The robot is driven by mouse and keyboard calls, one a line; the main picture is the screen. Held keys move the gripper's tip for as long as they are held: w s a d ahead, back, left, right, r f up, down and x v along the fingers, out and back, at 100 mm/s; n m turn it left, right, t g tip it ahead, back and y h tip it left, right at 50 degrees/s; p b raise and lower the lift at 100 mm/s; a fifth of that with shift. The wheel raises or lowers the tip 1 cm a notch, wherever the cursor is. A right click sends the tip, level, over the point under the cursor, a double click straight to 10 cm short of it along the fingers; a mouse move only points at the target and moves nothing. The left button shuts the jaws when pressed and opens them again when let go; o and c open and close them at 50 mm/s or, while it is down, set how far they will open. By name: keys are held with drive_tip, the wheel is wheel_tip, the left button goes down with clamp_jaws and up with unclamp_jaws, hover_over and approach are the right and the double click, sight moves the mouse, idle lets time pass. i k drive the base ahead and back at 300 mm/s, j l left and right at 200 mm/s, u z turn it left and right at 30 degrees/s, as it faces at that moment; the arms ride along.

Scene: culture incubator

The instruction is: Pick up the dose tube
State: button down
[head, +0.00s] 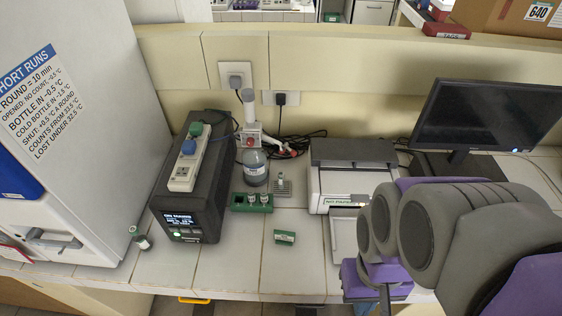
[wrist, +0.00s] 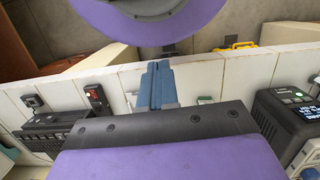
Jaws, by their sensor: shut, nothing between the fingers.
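No tube is clearly marked as the dose tube. My gripper shows in the wrist view as blue fingers (wrist: 157,85), closed together and empty, over the counter. In the head view my arm fills the lower right and the fingertips cannot be made out. No tube is clear in the wrist view.
A dark box with a display (head: 183,221) carries a power strip (head: 187,165). A clear bottle (head: 255,170) stands behind the green rack. A small green block (head: 285,237) lies in front. A printer (head: 345,172) and monitor (head: 480,115) are right. The front-middle counter is mostly free.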

sight(281, 174)
drive_tip(key=z, duration=1.35)
drive_tip(key=k+j+z, duration=0.1)
drive_tip(key=k+j, duration=0.15)
drive_tip(key=j, duration=0.25)
drive_tip(key=k+j+z, duration=0.15)
drive_tip(key=k+j, duration=0.15)
drive_tip(key=j, duration=0.15)
drive_tip(key=k+j+z, duration=0.1)
drive_tip(key=k+j, duration=0.25)
drive_tip(key=j, duration=0.05)
